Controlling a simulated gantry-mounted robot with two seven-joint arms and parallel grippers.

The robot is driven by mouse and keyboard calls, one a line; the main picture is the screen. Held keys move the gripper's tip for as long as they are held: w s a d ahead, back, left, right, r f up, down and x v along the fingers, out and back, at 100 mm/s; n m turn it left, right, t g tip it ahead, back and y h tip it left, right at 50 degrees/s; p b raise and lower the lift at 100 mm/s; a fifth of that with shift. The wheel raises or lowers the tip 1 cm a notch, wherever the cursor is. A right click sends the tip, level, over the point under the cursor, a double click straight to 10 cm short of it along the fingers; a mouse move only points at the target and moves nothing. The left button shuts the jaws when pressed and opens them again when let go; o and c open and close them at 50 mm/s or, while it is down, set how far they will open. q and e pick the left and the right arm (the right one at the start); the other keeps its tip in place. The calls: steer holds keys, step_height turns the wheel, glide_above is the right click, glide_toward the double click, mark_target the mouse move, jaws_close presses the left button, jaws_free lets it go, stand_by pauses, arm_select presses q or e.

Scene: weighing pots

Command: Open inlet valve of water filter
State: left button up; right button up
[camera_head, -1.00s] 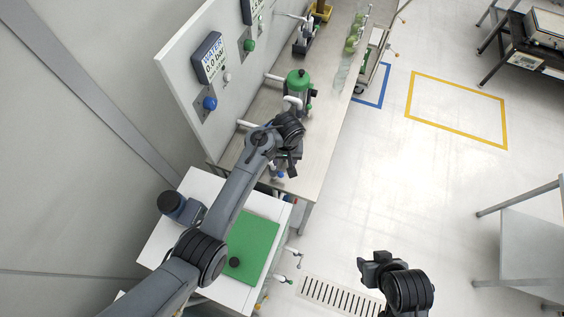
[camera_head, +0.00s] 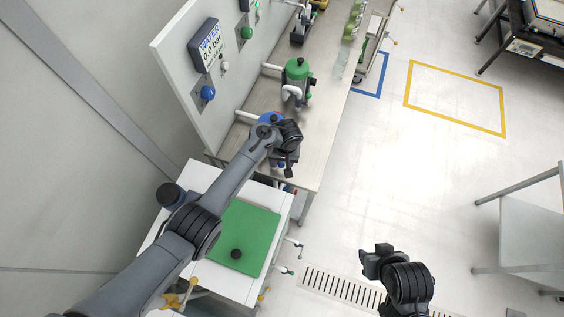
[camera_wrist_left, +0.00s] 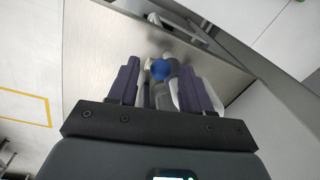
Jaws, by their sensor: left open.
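The water filter's blue top (camera_head: 268,117) shows partly behind my left wrist, with a white pipe joining it to the wall panel. My left gripper (camera_head: 287,163) is beside the filter, above the bench's near end. A small blue knob (camera_head: 281,164), apparently a valve, shows next to it. In the left wrist view, the open fingers (camera_wrist_left: 157,67) stand on both sides of a blue knob (camera_wrist_left: 161,70) on a grey and white body. I cannot tell whether they touch it. My right gripper (camera_head: 374,258) is over the floor; its jaw opening is unclear.
A green-topped filter (camera_head: 297,72) stands farther along the bench (camera_head: 317,145). A white table with a green mat (camera_head: 247,232) is nearer.

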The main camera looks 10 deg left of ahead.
arm_select(q)
steer(key=shift+f, duration=0.25)
jaws_close()
steer(key=shift+w+f+g+b, duration=0.1)
steer(key=shift+w+g+b, duration=0.25)
steer(key=shift+b, duration=0.3)
steer(key=w+g+b, duration=0.1)
steer(key=b, duration=0.6)
steer(key=g+b, duration=0.2)
steer(key=b, duration=0.5)
steer(key=w+g+y+b, duration=0.1)
steer(key=b, duration=0.6)
steer(key=shift+w+d+r+g+b, duration=0.2)
steer(key=shift+w+d+g+b, duration=0.1)
steer(key=shift+w+g+b, duration=0.1)
